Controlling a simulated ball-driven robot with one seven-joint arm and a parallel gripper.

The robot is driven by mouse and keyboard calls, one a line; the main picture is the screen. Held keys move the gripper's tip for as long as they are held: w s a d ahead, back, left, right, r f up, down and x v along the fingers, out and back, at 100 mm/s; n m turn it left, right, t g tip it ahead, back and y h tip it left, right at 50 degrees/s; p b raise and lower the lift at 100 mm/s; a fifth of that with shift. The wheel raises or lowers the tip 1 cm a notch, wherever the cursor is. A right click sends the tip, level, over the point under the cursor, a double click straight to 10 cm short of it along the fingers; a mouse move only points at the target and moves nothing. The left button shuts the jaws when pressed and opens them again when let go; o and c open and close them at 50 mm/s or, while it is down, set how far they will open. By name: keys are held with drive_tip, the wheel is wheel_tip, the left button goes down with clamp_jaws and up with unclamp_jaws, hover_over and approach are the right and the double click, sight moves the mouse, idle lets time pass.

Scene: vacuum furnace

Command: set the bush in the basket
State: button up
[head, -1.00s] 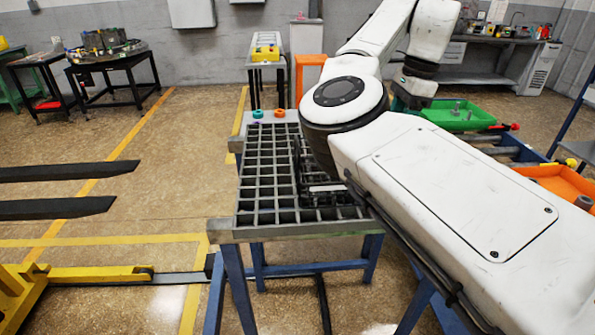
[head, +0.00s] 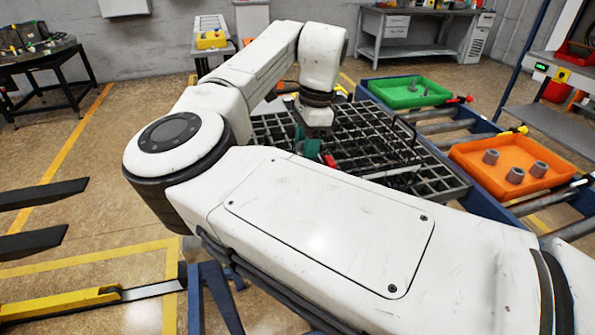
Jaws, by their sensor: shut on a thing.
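The basket (head: 440,184) is a dark, grid-like rack with thin wire uprights, in the middle right of the head view. My gripper (head: 313,150) points down over its left part, below the white wrist. A small green part and a red part show at its jaws. The jaws are shut on the bush, but the bush itself is mostly hidden by the gripper and my arm. I cannot tell whether it touches the basket. My forearm covers the basket's near left side.
An orange tray (head: 484,152) with three grey bushes (head: 515,175) sits on the roller rails at right. Behind it is a green tray (head: 388,86) with grey parts. Open floor lies between.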

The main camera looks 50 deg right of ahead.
sight(302, 150)
drive_tip(key=shift+a+f, duration=0.9)
drive_tip(key=shift+f, duration=0.1)
drive_tip(key=f, duration=0.1)
drive_tip(key=f+p, duration=0.1)
drive_tip(key=f, duration=0.1)
drive_tip(key=shift+a, duration=0.3)
drive_tip(key=shift+f, duration=0.4)
drive_tip(key=o, duration=1.3)
drive_tip(key=shift+f, duration=0.1)
drive_tip(key=r, duration=0.4)
drive_tip(key=d+r, duration=0.1)
drive_tip(key=r, duration=0.3)
drive_tip(key=s+r+b, duration=0.1)
drive_tip(key=r, duration=0.3)
drive_tip(key=shift+d, duration=0.25)
